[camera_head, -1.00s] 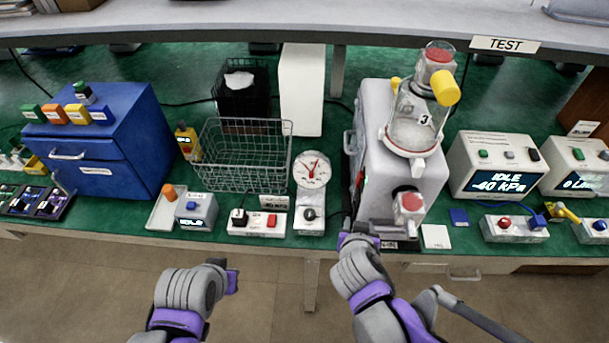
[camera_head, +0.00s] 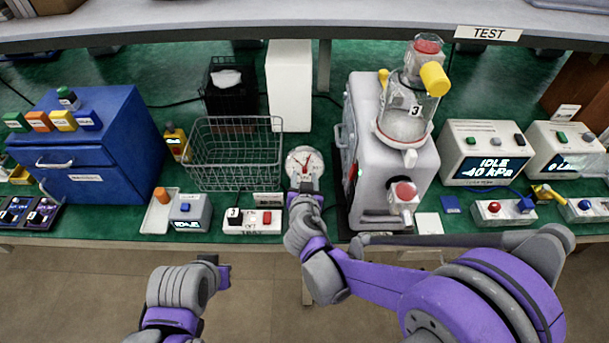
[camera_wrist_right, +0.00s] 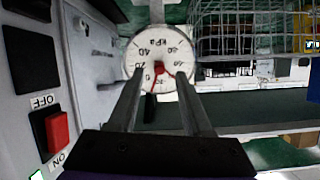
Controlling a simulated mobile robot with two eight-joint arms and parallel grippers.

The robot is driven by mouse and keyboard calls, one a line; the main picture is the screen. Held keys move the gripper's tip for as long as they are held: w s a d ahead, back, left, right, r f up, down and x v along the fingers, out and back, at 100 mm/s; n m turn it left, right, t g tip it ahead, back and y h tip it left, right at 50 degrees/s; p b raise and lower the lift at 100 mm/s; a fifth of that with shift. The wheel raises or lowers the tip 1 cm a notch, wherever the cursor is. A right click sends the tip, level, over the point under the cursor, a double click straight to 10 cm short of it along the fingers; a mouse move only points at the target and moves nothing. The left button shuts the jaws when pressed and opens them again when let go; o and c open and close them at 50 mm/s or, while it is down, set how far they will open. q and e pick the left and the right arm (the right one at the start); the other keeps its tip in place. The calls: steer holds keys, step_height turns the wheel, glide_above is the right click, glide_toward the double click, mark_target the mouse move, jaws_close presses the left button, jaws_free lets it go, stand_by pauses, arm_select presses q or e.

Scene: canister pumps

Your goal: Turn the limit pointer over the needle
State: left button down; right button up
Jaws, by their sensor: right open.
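The white round gauge (camera_head: 304,163) stands on the bench between the wire basket and the pump; its lower part is hidden by my right arm in the head view. In the right wrist view the gauge dial (camera_wrist_right: 150,50) is marked kPa, with a red needle or pointer (camera_wrist_right: 160,72) near its centre; I cannot clearly tell the limit pointer from the needle. My right gripper (camera_head: 305,190) is open in front of the gauge. In the wrist view its two fingers (camera_wrist_right: 158,85) reach up to either side of the dial's lower part. My left gripper (camera_head: 222,270) is low, in front of the bench, away from the gauge.
The grey canister pump (camera_head: 388,180) stands close to the right of the gauge. A wire basket (camera_head: 235,165) stands to its left. A box with a red switch (camera_head: 253,222) sits front-left. In the wrist view a red ON switch (camera_wrist_right: 57,130) is near at left.

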steer(key=shift+x, duration=0.8)
jaws_close()
